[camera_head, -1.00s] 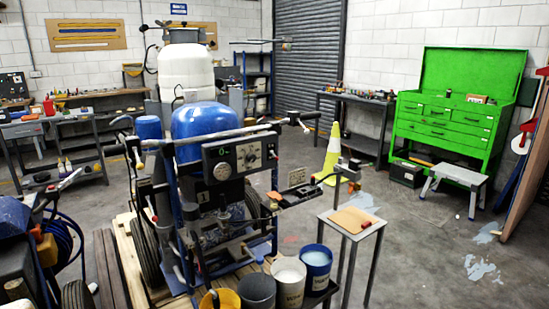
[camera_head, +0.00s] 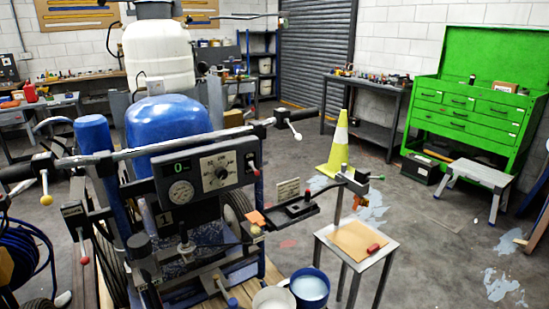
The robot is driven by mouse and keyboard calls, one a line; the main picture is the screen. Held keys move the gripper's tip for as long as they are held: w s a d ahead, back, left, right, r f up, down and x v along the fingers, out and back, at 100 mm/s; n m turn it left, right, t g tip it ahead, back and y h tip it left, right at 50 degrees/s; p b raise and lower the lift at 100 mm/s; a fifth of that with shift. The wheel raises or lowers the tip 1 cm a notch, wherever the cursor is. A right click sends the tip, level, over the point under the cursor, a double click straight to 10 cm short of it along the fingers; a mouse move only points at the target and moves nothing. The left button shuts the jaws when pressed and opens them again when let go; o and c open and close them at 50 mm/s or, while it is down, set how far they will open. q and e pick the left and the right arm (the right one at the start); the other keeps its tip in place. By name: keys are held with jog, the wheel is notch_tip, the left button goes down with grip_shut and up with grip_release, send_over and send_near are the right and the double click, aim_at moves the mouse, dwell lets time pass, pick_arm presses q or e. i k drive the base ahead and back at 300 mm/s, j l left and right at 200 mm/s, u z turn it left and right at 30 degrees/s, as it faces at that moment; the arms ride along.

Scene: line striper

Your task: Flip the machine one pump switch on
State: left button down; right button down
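The line striper marked "1" (camera_head: 165,219) stands in front of me with a blue tank and a handlebar. Its dark control panel (camera_head: 204,180) faces me, with a lit green display (camera_head: 180,168), a round white gauge (camera_head: 181,193) and a dial with a dark knob (camera_head: 219,172). A small red-tipped part (camera_head: 256,172) is at the panel's right edge. I cannot tell which part is the pump switch or how it is set. Neither of my grippers shows in the head view.
A small stand (camera_head: 367,229) with a tan pad and a red item is right of the machine. White and blue pails (camera_head: 310,288) stand at the front. A yellow cone (camera_head: 336,150) and green tool chest (camera_head: 468,115) are behind. A blue hose coil (camera_head: 22,258) is at left.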

aim_at(256, 173)
jog(key=i+l, duration=0.25)
jog(key=i, duration=0.2)
jog(key=i+l+z, duration=0.1)
jog(key=i, duration=0.3)
jog(key=l, duration=0.1)
